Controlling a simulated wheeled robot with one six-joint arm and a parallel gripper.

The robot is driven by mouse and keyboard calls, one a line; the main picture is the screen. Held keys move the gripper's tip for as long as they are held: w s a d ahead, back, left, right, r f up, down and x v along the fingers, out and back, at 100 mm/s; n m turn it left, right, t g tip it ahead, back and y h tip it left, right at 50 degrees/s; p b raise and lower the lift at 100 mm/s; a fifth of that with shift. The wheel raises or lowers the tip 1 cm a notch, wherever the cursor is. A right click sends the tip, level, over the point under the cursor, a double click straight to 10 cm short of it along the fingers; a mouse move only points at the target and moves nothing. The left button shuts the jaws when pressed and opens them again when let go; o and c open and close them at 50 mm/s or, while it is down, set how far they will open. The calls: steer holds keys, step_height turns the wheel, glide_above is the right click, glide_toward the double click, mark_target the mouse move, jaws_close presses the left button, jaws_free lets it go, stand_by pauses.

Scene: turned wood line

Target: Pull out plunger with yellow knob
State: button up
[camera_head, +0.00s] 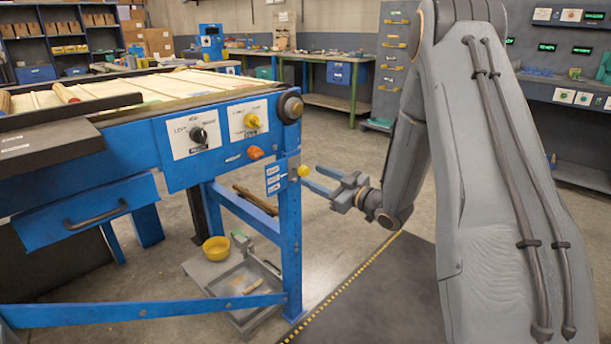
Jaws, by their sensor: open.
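The plunger's yellow knob (304,171) sticks out from the right side of the blue table leg, beside a small blue and white label plate (276,176). My gripper (311,179) comes in from the right with its two blue-grey fingers spread. The fingertips are close to the knob, and the knob appears at or just in front of the gap between them. I cannot tell whether they touch it. Nothing is held. The plunger's shaft behind the knob is hidden.
Above on the blue machine frame (180,180) are a black knob (198,134), a yellow rotary knob (251,121) and an orange knob (255,153). The floor right of the leg is clear.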

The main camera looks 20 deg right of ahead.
mark_target(307, 173)
steer(key=shift+x, duration=2.35)
